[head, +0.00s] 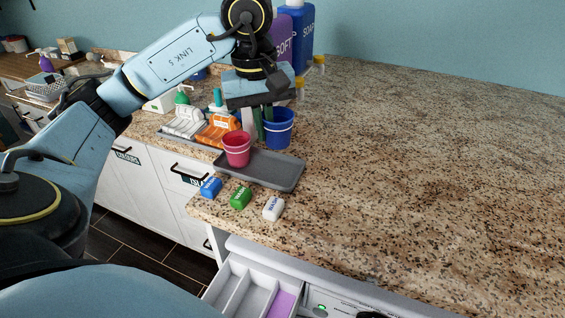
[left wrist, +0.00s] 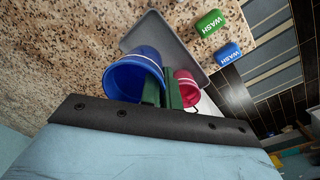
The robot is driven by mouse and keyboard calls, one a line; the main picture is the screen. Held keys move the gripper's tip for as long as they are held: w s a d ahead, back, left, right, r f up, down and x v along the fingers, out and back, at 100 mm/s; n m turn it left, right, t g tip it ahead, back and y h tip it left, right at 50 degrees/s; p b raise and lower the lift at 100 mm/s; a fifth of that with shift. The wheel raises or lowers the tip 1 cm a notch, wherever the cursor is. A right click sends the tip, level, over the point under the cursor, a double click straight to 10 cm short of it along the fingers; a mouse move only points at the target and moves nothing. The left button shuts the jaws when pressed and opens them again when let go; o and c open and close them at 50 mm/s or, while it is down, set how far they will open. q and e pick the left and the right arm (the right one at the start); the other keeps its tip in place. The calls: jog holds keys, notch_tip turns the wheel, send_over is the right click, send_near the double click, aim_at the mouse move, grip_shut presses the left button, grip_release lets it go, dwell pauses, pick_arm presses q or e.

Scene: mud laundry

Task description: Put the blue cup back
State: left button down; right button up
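The blue cup (head: 279,131) is upright at the far edge of the grey tray (head: 285,177); I cannot tell whether it touches the tray or hangs just above it. My left gripper (head: 262,124) points down at the cup's left rim. In the left wrist view, its green fingers (left wrist: 161,94) are close together at the rim of the blue cup (left wrist: 128,76), apparently with the cup wall between them. The red cup (head: 236,149) stands on the tray's left part, beside the fingers. My right gripper is not in view.
Blue (head: 210,187), green (head: 240,197) and white (head: 273,208) blocks lie along the counter's front edge. An orange bottle (head: 220,130) lies left of the gripper. Large soap bottles (head: 299,40) stand behind. An open drawer (head: 250,290) is below. The right counter is clear.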

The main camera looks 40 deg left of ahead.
pick_arm(q)
notch_tip(320, 180, down, 3)
jog(key=shift+f, duration=2.25)
jog(key=shift+w, duration=0.1)
jog(key=shift+f, duration=0.15)
jog(key=c, duration=1.6)
grip_release()
jog(key=shift+c, duration=0.2)
